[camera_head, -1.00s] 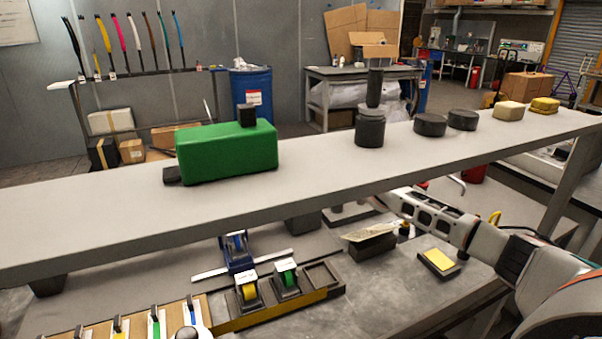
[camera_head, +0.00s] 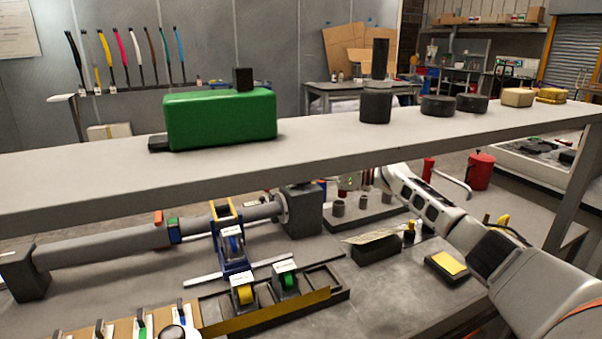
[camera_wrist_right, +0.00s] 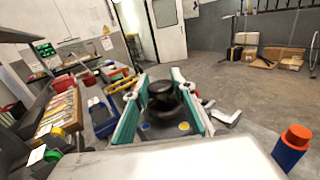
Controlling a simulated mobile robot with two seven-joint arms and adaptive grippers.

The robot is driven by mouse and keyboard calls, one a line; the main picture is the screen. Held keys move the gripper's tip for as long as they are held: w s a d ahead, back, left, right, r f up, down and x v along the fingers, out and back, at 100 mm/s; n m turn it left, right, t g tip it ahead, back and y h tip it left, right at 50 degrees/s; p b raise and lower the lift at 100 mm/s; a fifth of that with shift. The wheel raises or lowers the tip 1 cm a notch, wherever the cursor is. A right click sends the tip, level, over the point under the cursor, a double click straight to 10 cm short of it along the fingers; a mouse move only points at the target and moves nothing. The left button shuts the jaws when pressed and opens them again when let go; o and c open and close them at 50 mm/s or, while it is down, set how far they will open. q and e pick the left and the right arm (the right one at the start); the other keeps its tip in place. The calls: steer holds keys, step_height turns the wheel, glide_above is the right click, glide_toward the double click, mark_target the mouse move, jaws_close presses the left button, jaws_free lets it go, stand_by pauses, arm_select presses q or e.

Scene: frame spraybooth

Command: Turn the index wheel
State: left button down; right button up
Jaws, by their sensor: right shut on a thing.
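In the right wrist view a dark round wheel or knob (camera_wrist_right: 162,100), apparently the index wheel, sits between the teal-lined fingers of my right gripper (camera_wrist_right: 160,88). The gripper is shut on it. In the head view my right arm reaches in from the right under the shelf, and its hand is largely hidden by the shelf edge. A dark block (camera_head: 304,212) there carries the right end of a long grey tube (camera_head: 120,246). The wheel itself is not clear in the head view.
A long grey shelf (camera_head: 320,139) crosses above the bench, bearing a green block (camera_head: 220,120) and several dark cylinders. A tray (camera_head: 317,277) with tape rolls lies in front. A yellow-topped pad (camera_head: 449,264) lies near my right arm.

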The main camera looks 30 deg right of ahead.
steer(key=o, duration=1.1)
steer(key=v, duration=1.2)
